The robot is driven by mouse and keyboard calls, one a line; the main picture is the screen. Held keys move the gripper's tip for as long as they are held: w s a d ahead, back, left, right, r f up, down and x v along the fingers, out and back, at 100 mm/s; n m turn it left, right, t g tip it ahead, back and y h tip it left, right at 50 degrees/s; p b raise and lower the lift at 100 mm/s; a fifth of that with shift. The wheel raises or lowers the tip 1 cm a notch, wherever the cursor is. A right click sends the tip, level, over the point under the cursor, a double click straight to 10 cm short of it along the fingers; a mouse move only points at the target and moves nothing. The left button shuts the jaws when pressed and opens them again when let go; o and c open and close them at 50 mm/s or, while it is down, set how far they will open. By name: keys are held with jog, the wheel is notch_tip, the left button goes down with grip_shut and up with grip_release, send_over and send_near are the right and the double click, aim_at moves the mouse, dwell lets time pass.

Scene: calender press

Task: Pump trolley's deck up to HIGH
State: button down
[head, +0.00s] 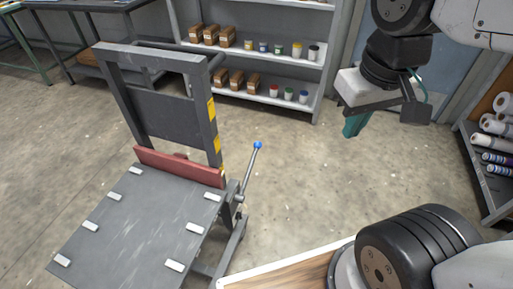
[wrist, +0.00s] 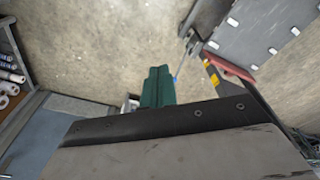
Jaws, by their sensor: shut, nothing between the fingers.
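The trolley's grey deck (head: 140,225) stands at the left in the head view, with white pads along its edges and a red bar (head: 180,167) across its back. Its upright frame (head: 155,75) rises behind, with yellow marks on the right post. A lever with a blue knob (head: 257,145) leans up from the deck's right side. My gripper (head: 353,127) hangs in the air right of the lever, well apart from it, shut and empty. In the wrist view the green fingers (wrist: 158,85) are together, and the deck (wrist: 265,30) shows at upper right.
A shelf (head: 265,52) with boxes and small pots stands behind the trolley. A rack with rolls (head: 495,145) is at the right. A wooden-topped surface (head: 300,275) lies at the bottom near my base. Floor between lever and gripper is clear.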

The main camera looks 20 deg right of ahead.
jog(key=w+a+f+n+t, duration=0.1)
jog(key=w+f+n+t, duration=0.15)
jog(key=w+f, duration=0.65)
jog(key=w+a+f+n+t, duration=0.1)
jog(key=w+f+n, duration=0.25)
jog(key=w, duration=0.85)
jog(key=w+a+f+n+t, duration=0.1)
jog(key=w+f+n+t, duration=0.1)
jog(key=w+f, duration=0.7)
jog(key=w+a+f+n+t, duration=0.1)
jog(key=w+f+n+t, duration=0.1)
jog(key=f, duration=0.9)
jog(key=w+a+f+n+t+y, duration=0.1)
jog(key=w+f+n+t, duration=0.1)
jog(key=f, duration=1)
jog(key=shift+w+a+f+n+t, duration=0.15)
jog(key=shift+a+f+n+t, duration=0.1)
jog(key=shift+n+t, duration=0.75)
jog(key=shift+w+g, duration=0.1)
jog(key=shift+g, duration=0.15)
